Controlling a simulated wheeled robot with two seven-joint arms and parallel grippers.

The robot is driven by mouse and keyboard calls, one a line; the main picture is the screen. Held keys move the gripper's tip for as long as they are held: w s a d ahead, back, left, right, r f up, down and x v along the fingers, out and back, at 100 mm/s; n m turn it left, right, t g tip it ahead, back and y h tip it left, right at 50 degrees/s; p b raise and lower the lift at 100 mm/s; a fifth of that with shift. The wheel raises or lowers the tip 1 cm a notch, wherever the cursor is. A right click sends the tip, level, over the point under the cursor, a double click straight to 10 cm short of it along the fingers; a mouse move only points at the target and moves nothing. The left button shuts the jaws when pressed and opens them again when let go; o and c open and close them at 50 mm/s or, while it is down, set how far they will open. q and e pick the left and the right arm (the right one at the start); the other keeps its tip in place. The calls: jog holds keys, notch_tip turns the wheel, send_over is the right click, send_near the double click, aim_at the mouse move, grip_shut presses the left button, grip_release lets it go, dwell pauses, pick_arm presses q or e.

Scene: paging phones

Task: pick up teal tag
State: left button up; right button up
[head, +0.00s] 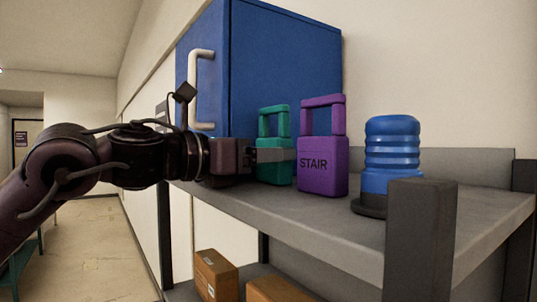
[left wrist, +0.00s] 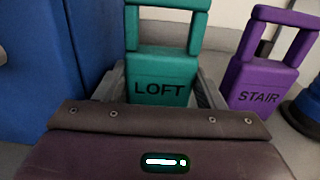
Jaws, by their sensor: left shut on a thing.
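The teal tag (head: 273,159) stands upright on the grey shelf, with an open loop handle on top. In the left wrist view the teal tag (left wrist: 160,78) reads LOFT and sits between the two fingers. My left gripper (head: 277,155) comes in from the left and is shut on the teal tag's lower body. In the left wrist view the gripper's fingers (left wrist: 162,88) flank the tag on both sides. The tag's base is hidden behind the gripper body in that view. My right gripper is not in view.
A purple tag (head: 322,176) reading STAIR stands close to the right of the teal tag. A blue ribbed cylinder (head: 391,155) on a dark base is further right. A blue cabinet (head: 284,75) stands behind. The shelf (head: 330,219) is bare in front. Cardboard boxes (head: 216,274) lie below.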

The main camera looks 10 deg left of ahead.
pick_arm(q)
jog(key=shift+s+r+b, duration=0.2)
jog(key=shift+r+b, duration=0.05)
jog(key=shift+b, duration=0.15)
notch_tip(320, 180, up, 11)
jog(key=s+d+b, duration=0.2)
jog(key=s+b, duration=0.1)
jog(key=s, duration=0.6)
jog(key=s+d+b, duration=0.2)
jog(key=s+b, duration=0.1)
jog(key=s, duration=0.7)
jog(key=shift+s, duration=0.15)
